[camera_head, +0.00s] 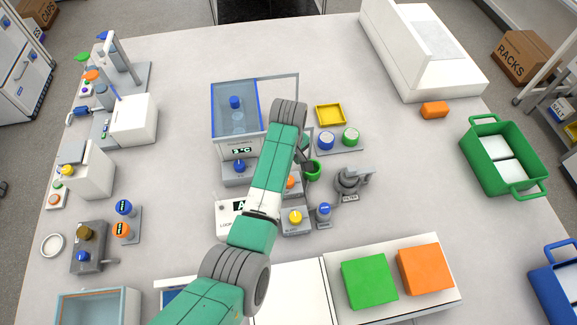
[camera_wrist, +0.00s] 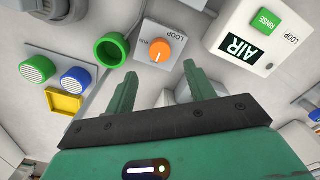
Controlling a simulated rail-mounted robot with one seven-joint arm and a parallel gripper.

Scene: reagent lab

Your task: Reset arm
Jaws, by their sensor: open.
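My green arm reaches up from the bottom of the head view over the middle of the bench. It hides most of my gripper there. In the wrist view my gripper (camera_wrist: 160,72) has its two green fingers spread wide apart, with nothing between them. Beyond the fingertips is a white box with an orange knob (camera_wrist: 160,50). I cannot tell how far above the box the fingertips are.
A green cup (camera_wrist: 111,50) stands left of the orange knob, and a white AIR panel (camera_wrist: 262,35) lies right. A yellow tray (camera_head: 331,115), a grey filter stand (camera_head: 349,182) and a blue-framed case (camera_head: 236,108) surround the arm. The bench's upper middle is clear.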

